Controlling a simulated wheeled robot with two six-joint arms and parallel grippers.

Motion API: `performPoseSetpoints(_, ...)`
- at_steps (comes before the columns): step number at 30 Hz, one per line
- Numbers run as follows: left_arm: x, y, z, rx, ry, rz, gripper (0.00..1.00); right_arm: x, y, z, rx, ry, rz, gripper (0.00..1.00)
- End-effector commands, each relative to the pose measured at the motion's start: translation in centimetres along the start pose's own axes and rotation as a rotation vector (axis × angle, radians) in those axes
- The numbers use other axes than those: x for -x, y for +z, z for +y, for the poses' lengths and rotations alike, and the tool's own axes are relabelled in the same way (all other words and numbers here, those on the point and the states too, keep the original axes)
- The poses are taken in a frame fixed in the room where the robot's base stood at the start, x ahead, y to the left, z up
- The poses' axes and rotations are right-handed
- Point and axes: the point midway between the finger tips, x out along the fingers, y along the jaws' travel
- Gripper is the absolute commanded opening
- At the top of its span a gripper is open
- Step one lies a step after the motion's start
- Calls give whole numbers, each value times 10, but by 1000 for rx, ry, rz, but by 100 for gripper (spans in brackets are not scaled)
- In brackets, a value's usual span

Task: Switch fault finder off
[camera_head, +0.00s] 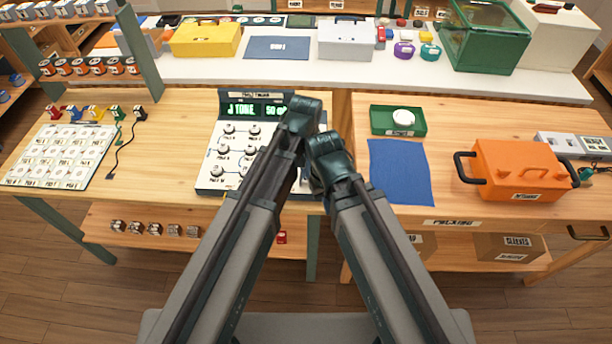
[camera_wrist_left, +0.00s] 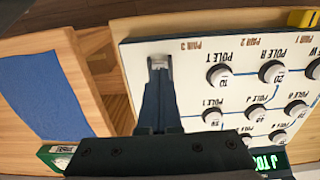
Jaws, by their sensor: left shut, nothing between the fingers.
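The fault finder (camera_head: 230,160) is a white panel with rows of round knobs and a lit green display (camera_head: 256,109), on the wooden bench left of centre. Its display reads something like "J TONE". In the left wrist view its panel (camera_wrist_left: 190,65) appears upside down, with knobs labelled POLE and a row of PAIR labels along one edge. My left gripper (camera_wrist_left: 158,68) is shut and empty, its fingertips over the panel near a corner; I cannot tell if they touch it. In the head view my arms hide the panel's right part and the left fingertips. My right gripper does not show.
A blue mat (camera_head: 400,172), a green tray (camera_head: 383,121) with a white round item, and an orange toolbox (camera_head: 520,168) are to the right. A card of white tiles (camera_head: 60,155) and small coloured parts lie left. A white shelf with boxes runs behind.

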Motion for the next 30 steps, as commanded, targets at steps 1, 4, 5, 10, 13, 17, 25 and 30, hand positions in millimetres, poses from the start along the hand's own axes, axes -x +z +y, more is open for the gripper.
performPoseSetpoints(1, -2, 0, 0, 0, 0, 0, 0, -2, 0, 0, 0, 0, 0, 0)
performPoseSetpoints(4, -3, 0, 0, 0, 0, 0, 0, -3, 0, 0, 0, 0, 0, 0)
performPoseSetpoints(5, -4, 0, 0, 0, 0, 0, 0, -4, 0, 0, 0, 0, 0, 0)
performPoseSetpoints(10, -6, 0, 0, 0, 0, 0, 0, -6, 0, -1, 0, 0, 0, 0)
performPoseSetpoints(13, -7, 0, 0, 0, 0, 0, 0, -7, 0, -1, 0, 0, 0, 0)
performPoseSetpoints(17, -9, 0, 0, 0, 0, 0, 0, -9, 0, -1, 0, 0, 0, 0)
performPoseSetpoints(25, -13, 0, 0, 0, 0, 0, 0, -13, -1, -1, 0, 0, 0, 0)
performPoseSetpoints(30, -16, 0, 0, 0, 0, 0, 0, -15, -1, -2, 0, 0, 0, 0)
